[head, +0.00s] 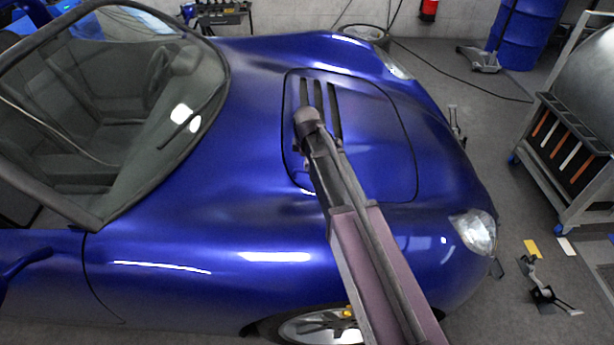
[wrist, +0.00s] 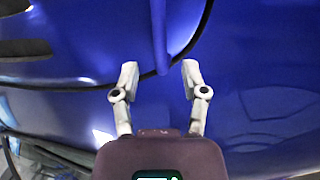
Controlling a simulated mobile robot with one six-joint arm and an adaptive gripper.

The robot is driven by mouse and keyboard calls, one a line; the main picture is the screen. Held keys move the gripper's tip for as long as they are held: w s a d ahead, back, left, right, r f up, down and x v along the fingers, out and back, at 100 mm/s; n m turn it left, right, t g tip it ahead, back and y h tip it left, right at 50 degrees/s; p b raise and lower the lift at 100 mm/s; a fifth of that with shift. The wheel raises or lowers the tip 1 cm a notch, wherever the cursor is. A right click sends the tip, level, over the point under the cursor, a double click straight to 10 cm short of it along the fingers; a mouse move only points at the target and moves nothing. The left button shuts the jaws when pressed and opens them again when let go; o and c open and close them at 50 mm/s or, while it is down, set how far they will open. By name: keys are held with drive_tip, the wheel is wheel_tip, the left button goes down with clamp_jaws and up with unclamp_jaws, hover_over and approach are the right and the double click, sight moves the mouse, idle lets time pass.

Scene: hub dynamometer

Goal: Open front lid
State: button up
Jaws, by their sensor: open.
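The front lid (head: 375,130) of the blue car is outlined by a dark seam and looks flush with the body. In the wrist view its seam curves across the blue surface. My gripper (wrist: 160,71) is open, with its two pale fingers spread apart over the seam. A narrow blue bar (wrist: 159,38) reaches down from the top of the wrist view, and its lower end appears between the fingertips, with gaps on both sides. I cannot tell how deep it sits between them. In the head view my arm crosses the lid's near edge and hides most of the gripper.
The windscreen (head: 150,90) stands to the left, and dark vent slots (head: 333,105) lie in the lid. A headlight (head: 474,232) is at the near front corner. A wheeled tool cart (head: 570,150) stands right of the car, with a stand (head: 545,285) on the floor nearby.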

drive_tip(key=shift+w+f+b, duration=0.2)
drive_tip(key=shift+f+b, duration=0.75)
drive_tip(key=shift+f, duration=0.1)
drive_tip(key=shift+w+f+b, duration=0.15)
drive_tip(key=shift+f+b, duration=0.75)
drive_tip(key=shift+f, duration=0.1)
drive_tip(key=shift+w+f+b, duration=0.2)
drive_tip(key=shift+f+b, duration=0.75)
drive_tip(key=shift+f, duration=0.1)
clamp_jaws()
